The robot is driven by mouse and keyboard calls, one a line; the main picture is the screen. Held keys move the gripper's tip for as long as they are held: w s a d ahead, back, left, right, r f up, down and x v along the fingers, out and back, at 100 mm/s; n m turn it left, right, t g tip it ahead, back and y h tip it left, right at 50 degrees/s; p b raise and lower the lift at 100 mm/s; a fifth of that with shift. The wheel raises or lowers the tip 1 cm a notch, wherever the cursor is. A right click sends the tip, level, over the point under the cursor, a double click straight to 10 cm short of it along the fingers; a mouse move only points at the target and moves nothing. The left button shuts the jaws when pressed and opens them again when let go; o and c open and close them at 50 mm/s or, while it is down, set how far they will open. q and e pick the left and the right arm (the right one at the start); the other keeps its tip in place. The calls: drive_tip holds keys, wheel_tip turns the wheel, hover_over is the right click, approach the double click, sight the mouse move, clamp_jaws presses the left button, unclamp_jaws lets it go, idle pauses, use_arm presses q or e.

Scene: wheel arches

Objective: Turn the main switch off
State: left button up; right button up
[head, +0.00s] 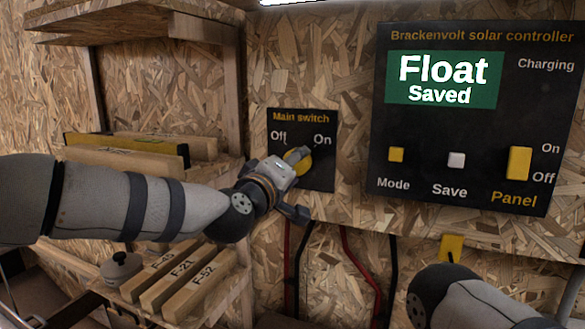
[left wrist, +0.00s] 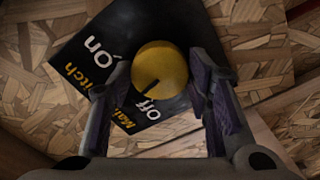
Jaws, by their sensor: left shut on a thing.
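The main switch panel (head: 322,176) is a black plate on the chipboard wall, lettered Off on the left and On on the right. Its yellow round knob (head: 297,160) is partly hidden by my left gripper (head: 299,186). In the left wrist view the knob (left wrist: 163,66) sits between the two fingers of that gripper (left wrist: 163,88), which is shut on it. A dark mark on the knob faces the Off lettering side, between Off and the title. My right gripper is out of view; only part of my right arm shows at the lower right.
A black solar controller (head: 470,120) hangs to the right, its screen reading Float Saved, with Mode, Save and Panel controls. Wooden shelves (head: 236,70) with boards stand left, close to my left arm. Red and black cables (head: 345,245) run below the switch.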

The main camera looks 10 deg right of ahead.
use_arm(q)
drive_tip(key=n, duration=0.3)
drive_tip(key=shift+f+n, duration=0.15)
drive_tip(key=shift+n, duration=0.15)
drive_tip(key=shift+n+b, duration=0.45)
drive_tip(key=shift+n, duration=0.95)
drive_tip(key=o, duration=1.2)
drive_tip(key=shift+c, duration=0.2)
drive_tip(key=shift+r, duration=0.2)
drive_tip(key=v, duration=1.2)
